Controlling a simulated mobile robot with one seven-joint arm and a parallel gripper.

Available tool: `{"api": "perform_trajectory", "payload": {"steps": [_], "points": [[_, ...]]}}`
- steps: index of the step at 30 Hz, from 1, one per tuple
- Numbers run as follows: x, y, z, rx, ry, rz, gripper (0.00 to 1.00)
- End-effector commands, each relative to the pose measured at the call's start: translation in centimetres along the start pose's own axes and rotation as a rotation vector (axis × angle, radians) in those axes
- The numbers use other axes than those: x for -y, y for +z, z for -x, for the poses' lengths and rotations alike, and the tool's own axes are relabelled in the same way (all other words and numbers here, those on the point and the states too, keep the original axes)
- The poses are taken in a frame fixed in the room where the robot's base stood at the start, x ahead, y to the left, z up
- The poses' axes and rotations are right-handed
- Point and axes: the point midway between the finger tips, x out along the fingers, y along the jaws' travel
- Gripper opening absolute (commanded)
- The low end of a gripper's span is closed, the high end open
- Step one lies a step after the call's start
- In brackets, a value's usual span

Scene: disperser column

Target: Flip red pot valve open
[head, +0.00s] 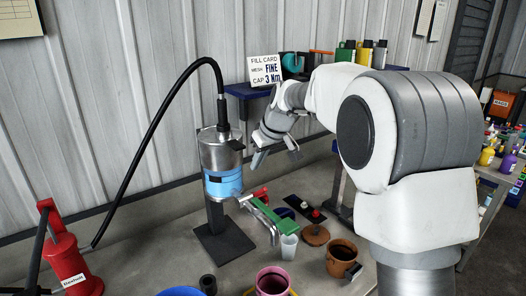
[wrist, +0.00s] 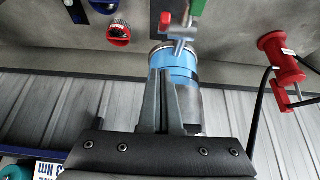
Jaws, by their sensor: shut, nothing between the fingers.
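A metal pot with a blue band (head: 221,180) stands on a dark stand. In the wrist view the red lever (wrist: 165,20) and green handle (wrist: 197,7) are beyond the blue band (wrist: 182,62). My gripper (head: 258,158) is to the right of the pot, above the valve, apart from the red lever. Its fingers (wrist: 162,75) are together and empty, and cover part of the pot in the wrist view.
A black hose (head: 150,135) arches from the pot's top to a red pump (head: 70,265) at left. A blue shelf (head: 248,90) is behind my gripper.

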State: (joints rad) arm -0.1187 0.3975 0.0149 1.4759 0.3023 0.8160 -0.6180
Motion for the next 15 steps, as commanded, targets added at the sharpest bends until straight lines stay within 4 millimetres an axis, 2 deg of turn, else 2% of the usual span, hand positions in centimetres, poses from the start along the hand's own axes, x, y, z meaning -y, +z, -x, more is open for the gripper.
{"api": "perform_trajectory", "payload": {"steps": [1, 3, 9, 15], "points": [[0.0, 0.1, -1.3, 0.004, -0.002, 0.0, 0.0], [0.0, 0.2, -2.5, 0.003, -0.001, 0.0, 0.0], [-0.1, 2.6, -2.7, 0.0, 0.001, 0.0, 0.0], [0.0, 3.7, -3.0, -0.001, 0.001, 0.0, 0.0]]}}
